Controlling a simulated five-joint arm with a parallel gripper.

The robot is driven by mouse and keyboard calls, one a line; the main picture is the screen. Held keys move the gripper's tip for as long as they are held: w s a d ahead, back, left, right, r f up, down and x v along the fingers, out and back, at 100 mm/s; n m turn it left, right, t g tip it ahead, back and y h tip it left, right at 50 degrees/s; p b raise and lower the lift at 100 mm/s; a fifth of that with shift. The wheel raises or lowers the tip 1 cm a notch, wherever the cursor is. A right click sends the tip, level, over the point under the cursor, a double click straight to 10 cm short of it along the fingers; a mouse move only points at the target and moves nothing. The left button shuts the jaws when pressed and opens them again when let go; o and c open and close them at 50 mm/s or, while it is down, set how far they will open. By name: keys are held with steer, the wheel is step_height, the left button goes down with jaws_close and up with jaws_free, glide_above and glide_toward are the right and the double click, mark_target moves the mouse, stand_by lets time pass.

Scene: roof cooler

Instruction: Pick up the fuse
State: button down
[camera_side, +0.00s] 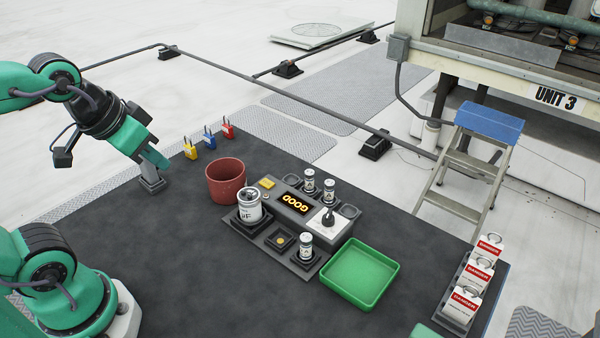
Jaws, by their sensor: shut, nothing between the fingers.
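Three small white cylinders with dark bands, which look like fuses, stand upright in dark sockets on the mat. Two are behind the tester, a left one (309,181) and a right one (328,191). A third (306,245) stands in front of the tester. I cannot tell which one the task means. My gripper (160,163) is at the left, over the mat's back left edge and well apart from all three.
A red pot (226,181), a larger can marked F (249,208) and a tester with an upside-down GOOD display (294,203) stand mid-mat. A green tray (359,291) is right of them. Padlocks (191,150) line the back; DANGER tags (468,299) stand right.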

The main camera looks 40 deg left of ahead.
stand_by(0.3)
steer(key=c, duration=1.1)
jaws_free()
steer(key=shift+w, duration=0.1)
steer(key=m+g, duration=0.2)
steer(key=g, duration=0.4)
glide_above(306, 237)
step_height(306, 237, down, 14)
steer(key=shift+a+r, duration=0.15)
steer(key=shift+r, duration=0.05)
steer(key=shift+w+d+f, duration=0.1)
steer(key=shift+d+f, duration=0.1)
steer(key=shift+a+f, duration=0.1)
steer(key=shift+f, duration=3.8)
